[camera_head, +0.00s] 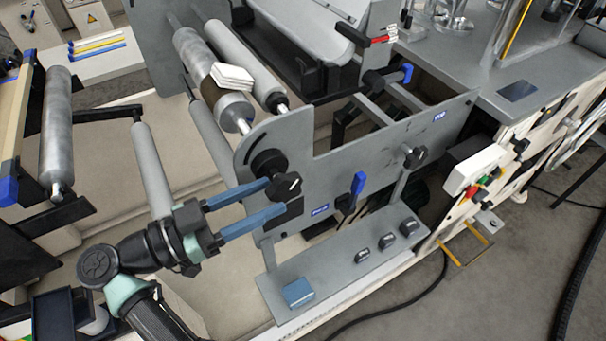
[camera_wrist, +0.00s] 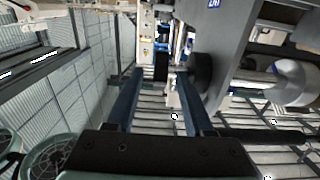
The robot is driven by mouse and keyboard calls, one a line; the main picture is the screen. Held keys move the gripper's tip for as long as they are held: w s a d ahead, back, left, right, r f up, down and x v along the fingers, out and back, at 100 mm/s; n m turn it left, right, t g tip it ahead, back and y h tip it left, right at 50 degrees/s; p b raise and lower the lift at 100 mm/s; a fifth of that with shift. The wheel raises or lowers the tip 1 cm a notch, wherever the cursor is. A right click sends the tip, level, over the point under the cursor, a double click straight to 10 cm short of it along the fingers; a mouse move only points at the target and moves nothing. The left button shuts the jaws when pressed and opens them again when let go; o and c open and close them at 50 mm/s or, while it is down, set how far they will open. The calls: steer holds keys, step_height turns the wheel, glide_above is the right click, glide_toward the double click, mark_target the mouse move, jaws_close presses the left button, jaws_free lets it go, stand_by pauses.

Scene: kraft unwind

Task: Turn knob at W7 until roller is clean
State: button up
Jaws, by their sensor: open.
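A black knob (camera_head: 287,186) sticks out from the grey side plate, below a larger black round collar (camera_head: 268,163). My gripper (camera_head: 277,197) is open, its two blue fingers reaching right with their tips at the knob. In the wrist view, a dark block, probably the knob (camera_wrist: 161,66), shows between the fingertips (camera_wrist: 160,74). I cannot tell whether the fingers touch it. Behind the plate, a grey metal roller (camera_head: 191,47) has a brown patch (camera_head: 211,91) and a white pad (camera_head: 232,77) against it. The small blue plate label (camera_head: 320,210) is too small to read.
A blue-handled lever (camera_head: 356,187) stands right of the knob. A grey shelf below carries a blue block (camera_head: 298,293) and several black fittings (camera_head: 388,241). A grey roller (camera_head: 152,168) lies close behind my gripper. Open floor (camera_head: 500,290) is at lower right.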

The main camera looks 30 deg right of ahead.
steer(key=d, duration=0.7)
steer(key=shift+d, duration=0.3)
steer(key=shift+w, duration=0.1)
jaws_close()
